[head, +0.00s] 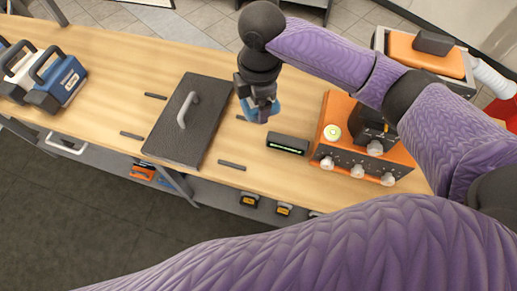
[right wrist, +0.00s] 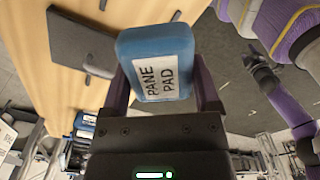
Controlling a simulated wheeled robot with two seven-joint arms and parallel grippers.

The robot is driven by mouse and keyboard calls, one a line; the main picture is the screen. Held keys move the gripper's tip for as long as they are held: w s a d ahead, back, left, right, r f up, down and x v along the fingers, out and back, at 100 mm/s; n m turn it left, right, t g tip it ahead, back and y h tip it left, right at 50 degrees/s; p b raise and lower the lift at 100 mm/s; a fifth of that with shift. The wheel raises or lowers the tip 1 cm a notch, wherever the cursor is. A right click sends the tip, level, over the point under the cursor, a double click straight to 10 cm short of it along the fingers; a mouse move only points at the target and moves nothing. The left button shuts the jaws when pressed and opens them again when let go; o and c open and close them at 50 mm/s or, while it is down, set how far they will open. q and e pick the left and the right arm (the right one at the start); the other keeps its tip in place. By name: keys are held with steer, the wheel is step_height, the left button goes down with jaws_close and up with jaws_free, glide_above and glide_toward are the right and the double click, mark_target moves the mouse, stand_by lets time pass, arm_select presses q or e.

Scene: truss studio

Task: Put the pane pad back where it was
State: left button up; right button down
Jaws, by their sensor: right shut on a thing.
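The pane pad is a blue block with a white label reading PANE PAD; it fills the top middle of the right wrist view (right wrist: 150,45). My right gripper (right wrist: 158,88) is shut on it, one finger on each side. In the head view the right gripper (head: 260,97) hangs over the table, just right of a dark board, and a bit of the blue pad (head: 262,112) shows at its tip. The pad looks held above the tabletop.
The dark board (head: 213,104) with a grey handle lies on the wooden table (head: 110,75), short dark strips around it. Blue and white handled blocks (head: 62,84) stand at the left. A small box with a green display (head: 288,143) and an orange knobbed unit (head: 345,112) stand right.

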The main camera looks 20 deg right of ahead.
mark_target(257, 117)
steer(key=f+n+b, duration=0.1)
steer(key=f+n, duration=0.1)
steer(key=f, duration=0.3)
steer(key=s+f+n+b, duration=0.1)
steer(key=f+n, duration=0.1)
steer(key=f, duration=0.3)
steer(key=f+n+b, duration=0.2)
steer(key=f, duration=0.3)
steer(key=shift+s+a, duration=0.15)
steer(key=shift+a, duration=0.05)
steer(key=shift+r, duration=0.1)
arm_select(q)
steer(key=shift+s+f, duration=0.2)
steer(key=shift+f, duration=0.55)
steer(key=shift+s+f, duration=0.2)
steer(key=shift+f, duration=0.5)
steer(key=shift+s+f, duration=0.2)
steer(key=shift+f, duration=0.55)
arm_select(e)
steer(key=shift+f, duration=0.6)
jaws_free()
step_height(257, 117, up, 13)
steer(key=p, duration=0.4)
steer(key=shift+f, duration=0.15)
steer(key=shift+r, duration=0.35)
arm_select(q)
steer(key=r, duration=0.4)
steer(key=shift+w+d+r, duration=0.15)
steer(key=shift+d+r, duration=0.2)
